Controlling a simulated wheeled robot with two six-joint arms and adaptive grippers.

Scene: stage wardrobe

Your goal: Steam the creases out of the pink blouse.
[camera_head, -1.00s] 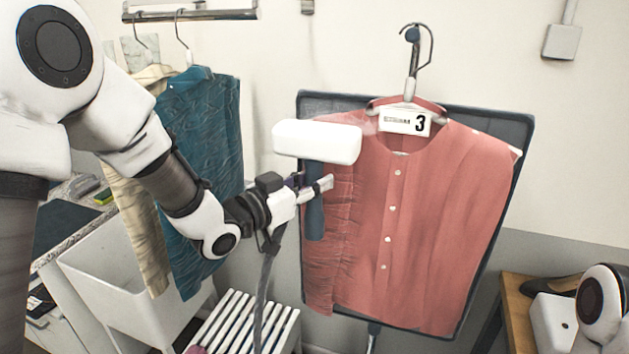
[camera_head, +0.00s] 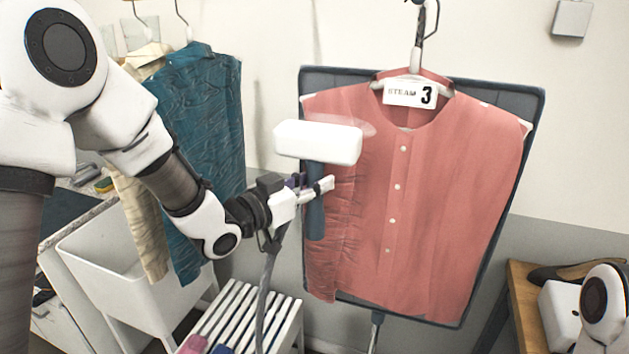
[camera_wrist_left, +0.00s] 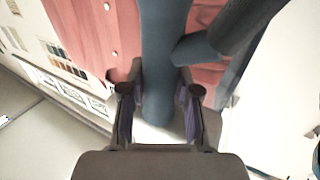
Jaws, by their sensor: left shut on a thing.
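The pink blouse (camera_head: 430,210) hangs on a hanger with a tag marked 3, against a dark padded board. Its right part looks smooth; the strip at its left edge shows many creases. My left gripper (camera_head: 318,188) is shut on the blue-grey handle of the steamer (camera_head: 318,142). The white steamer head is in front of the blouse's upper left part and hides some of it. Faint haze shows by the head; I cannot tell whether it touches the cloth. In the left wrist view the handle (camera_wrist_left: 160,50) stands between the fingers. My right gripper is out of view.
A creased teal garment (camera_head: 200,130) and a cream one (camera_head: 140,220) hang at the left, by a white bin (camera_head: 100,275). A slatted white stand (camera_head: 240,310) is below. A wooden table (camera_head: 525,300) with a dark shoe stands at the right.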

